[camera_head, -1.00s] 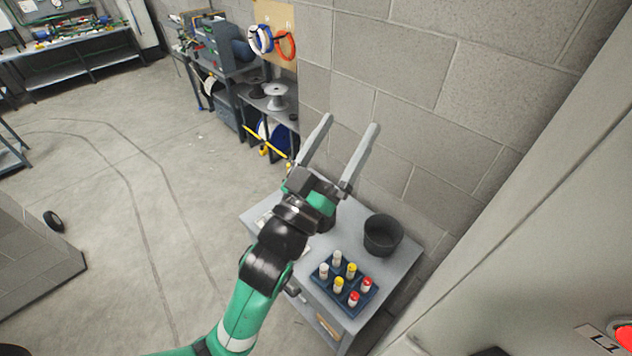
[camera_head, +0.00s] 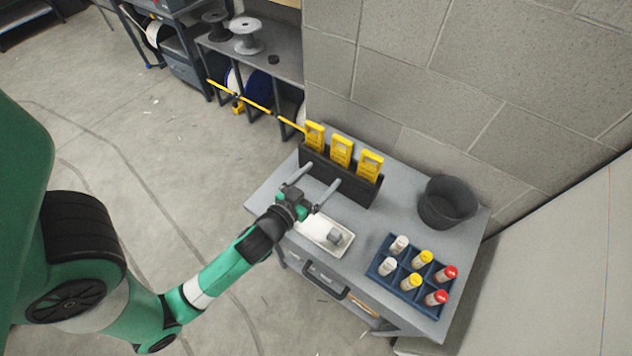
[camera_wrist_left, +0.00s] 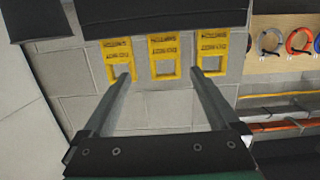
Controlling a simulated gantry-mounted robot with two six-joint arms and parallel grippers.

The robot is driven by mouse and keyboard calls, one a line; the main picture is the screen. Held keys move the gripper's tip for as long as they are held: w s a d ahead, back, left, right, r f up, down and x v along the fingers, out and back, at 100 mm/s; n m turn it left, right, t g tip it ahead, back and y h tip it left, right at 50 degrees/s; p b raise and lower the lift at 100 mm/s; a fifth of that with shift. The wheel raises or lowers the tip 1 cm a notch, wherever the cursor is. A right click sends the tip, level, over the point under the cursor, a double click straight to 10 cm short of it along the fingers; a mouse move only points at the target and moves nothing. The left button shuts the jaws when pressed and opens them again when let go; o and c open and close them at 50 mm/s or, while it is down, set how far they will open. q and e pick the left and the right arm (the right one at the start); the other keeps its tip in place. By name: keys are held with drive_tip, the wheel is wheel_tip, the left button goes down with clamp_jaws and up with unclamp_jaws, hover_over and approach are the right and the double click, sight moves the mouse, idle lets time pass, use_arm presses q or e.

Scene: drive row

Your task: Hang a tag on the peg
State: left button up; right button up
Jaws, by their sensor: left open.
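Three yellow tags stand upright side by side in a black rack (camera_head: 345,189) on the grey cart: a left tag (camera_head: 314,136), a middle tag (camera_head: 341,151) and a right tag (camera_head: 370,166). My left gripper (camera_head: 322,175) is open and empty in front of the rack, its fingers pointing towards it. In the left wrist view the picture is upside down; the open fingers (camera_wrist_left: 161,73) straddle the middle tag (camera_wrist_left: 164,57), and each tag has a square window. I cannot tell whether the fingers touch anything. No peg can be made out. My right gripper is out of view.
On the cart (camera_head: 404,190), a white tray (camera_head: 312,228) holds a small grey object (camera_head: 335,237). A dark blue holder (camera_head: 385,252) carries several capped bottles at the right front. A black bin (camera_head: 446,203) stands at the right back. A block wall rises behind.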

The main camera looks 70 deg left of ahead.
sight(339, 156)
use_arm(q)
drive_tip(key=x, duration=0.7)
drive_tip(key=f+x, duration=0.1)
drive_tip(key=x, duration=0.3)
drive_tip(key=shift+s+a+f, duration=0.1)
drive_tip(key=shift+s+a, duration=0.1)
drive_tip(key=shift+a, duration=0.1)
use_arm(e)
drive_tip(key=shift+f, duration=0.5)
use_arm(q)
drive_tip(key=c, duration=1.2)
drive_tip(key=shift+r+p, duration=2)
drive_tip(key=shift+r, duration=0.35)
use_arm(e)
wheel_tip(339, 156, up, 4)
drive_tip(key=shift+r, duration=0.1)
